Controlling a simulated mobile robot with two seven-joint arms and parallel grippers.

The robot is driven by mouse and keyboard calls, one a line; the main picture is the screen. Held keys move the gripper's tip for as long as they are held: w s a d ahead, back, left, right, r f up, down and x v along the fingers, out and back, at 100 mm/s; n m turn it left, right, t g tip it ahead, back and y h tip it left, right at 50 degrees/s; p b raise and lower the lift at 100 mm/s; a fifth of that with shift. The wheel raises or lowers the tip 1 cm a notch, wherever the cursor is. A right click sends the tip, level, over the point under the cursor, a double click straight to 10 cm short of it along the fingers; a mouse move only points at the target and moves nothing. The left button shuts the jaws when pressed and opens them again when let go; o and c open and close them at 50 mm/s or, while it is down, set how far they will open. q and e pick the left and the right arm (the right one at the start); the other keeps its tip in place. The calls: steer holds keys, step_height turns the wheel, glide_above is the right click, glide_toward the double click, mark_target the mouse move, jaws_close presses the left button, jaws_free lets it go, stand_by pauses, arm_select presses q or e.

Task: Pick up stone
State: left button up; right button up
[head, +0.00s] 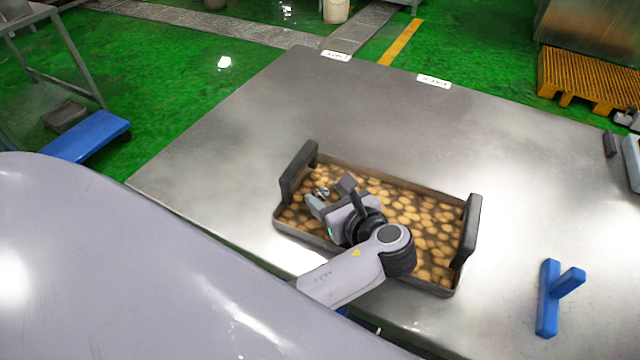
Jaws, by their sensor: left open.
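A small grey lump that looks like the stone (322,192) lies among the potatoes near the left end of the tray (365,172). My left gripper (329,194) reaches into the tray from the front, its fingers open and spread around the grey lump. I cannot tell whether either finger touches it. The lump is small and partly hidden by the fingers. My left wrist and forearm cover the tray's front middle. My right gripper is out of view.
The tray holds many tan potatoes (430,225) and has tall dark handles at its left (297,175) and right (467,230) ends. A blue tool (550,300) lies on the metal table (240,130) at the right. The table behind the tray is mostly clear.

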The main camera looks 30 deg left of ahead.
arm_select(q)
steer(key=shift+w+a+f, duration=0.1)
steer(key=shift+a, duration=0.1)
jaws_close()
stand_by(0.4)
